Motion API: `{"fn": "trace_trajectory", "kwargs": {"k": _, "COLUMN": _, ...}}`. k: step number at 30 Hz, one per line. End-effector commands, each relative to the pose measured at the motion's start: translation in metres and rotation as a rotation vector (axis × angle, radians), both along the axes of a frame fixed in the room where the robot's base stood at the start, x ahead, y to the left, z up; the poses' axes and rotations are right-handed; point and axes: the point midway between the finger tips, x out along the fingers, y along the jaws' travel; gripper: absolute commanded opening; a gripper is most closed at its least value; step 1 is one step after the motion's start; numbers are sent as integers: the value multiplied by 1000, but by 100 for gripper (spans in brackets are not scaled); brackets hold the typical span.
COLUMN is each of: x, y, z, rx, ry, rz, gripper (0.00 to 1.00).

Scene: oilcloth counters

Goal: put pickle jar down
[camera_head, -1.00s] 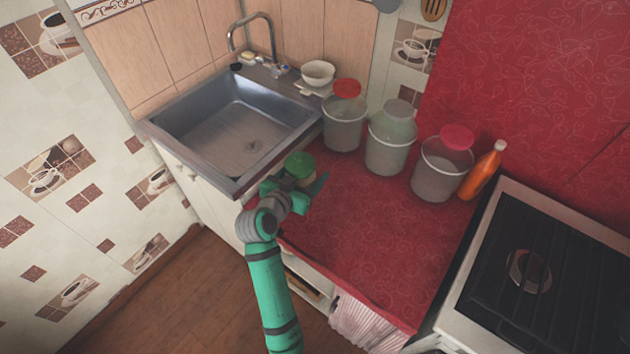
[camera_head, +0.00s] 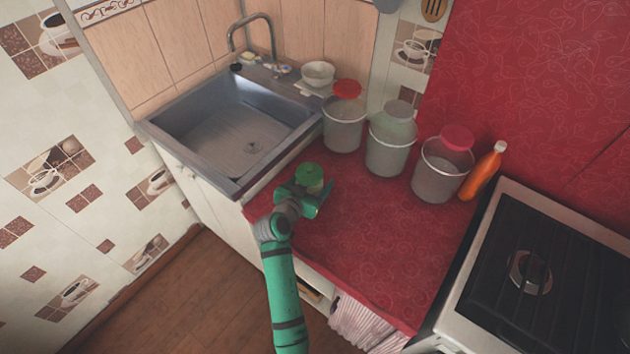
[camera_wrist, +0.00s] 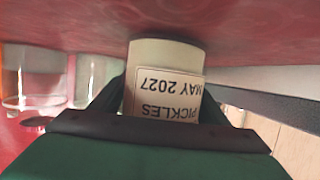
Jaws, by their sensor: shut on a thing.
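The pickle jar has a green lid (camera_head: 309,174) and is at the left end of the red counter (camera_head: 365,245), near the sink. In the wrist view its pale body (camera_wrist: 165,85) carries a label reading "PICKLES MAY 2027", upside down in the picture. My gripper (camera_head: 314,196) is shut on the jar, with a finger on each side of it. In the wrist view the jar's end is close to the red surface; I cannot tell whether it touches. The jar's lower part is hidden by my gripper in the head view.
Several lidded containers stand along the back, including a red-lidded one (camera_head: 343,125), a pale-lidded one (camera_head: 388,150) and a pink-lidded one (camera_head: 438,180). An orange bottle (camera_head: 482,172) is beside the stove (camera_head: 550,265). The sink (camera_head: 235,125) is left. The counter's middle and front are clear.

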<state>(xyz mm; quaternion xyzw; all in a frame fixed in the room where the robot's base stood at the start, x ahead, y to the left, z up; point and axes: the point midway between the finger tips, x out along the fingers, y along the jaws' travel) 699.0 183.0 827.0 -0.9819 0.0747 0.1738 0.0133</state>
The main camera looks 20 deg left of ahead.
Motion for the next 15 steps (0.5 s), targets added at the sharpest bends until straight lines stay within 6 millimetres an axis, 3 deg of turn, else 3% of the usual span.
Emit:
{"fn": "trace_trajectory", "kwargs": {"k": 5, "x": 0, "y": 2, "z": 1, "rx": 0, "ry": -4, "rz": 3, "gripper": 6}}
{"fn": "trace_trajectory", "kwargs": {"k": 6, "x": -1, "y": 3, "z": -1, "rx": 0, "ry": 0, "rz": 4, "gripper": 74}}
{"fn": "trace_trajectory", "kwargs": {"k": 8, "x": -1, "y": 4, "z": -1, "rx": 0, "ry": 0, "rz": 5, "gripper": 88}}
{"fn": "trace_trajectory", "kwargs": {"k": 15, "x": 0, "y": 1, "z": -1, "rx": -1, "ry": 0, "rz": 1, "gripper": 88}}
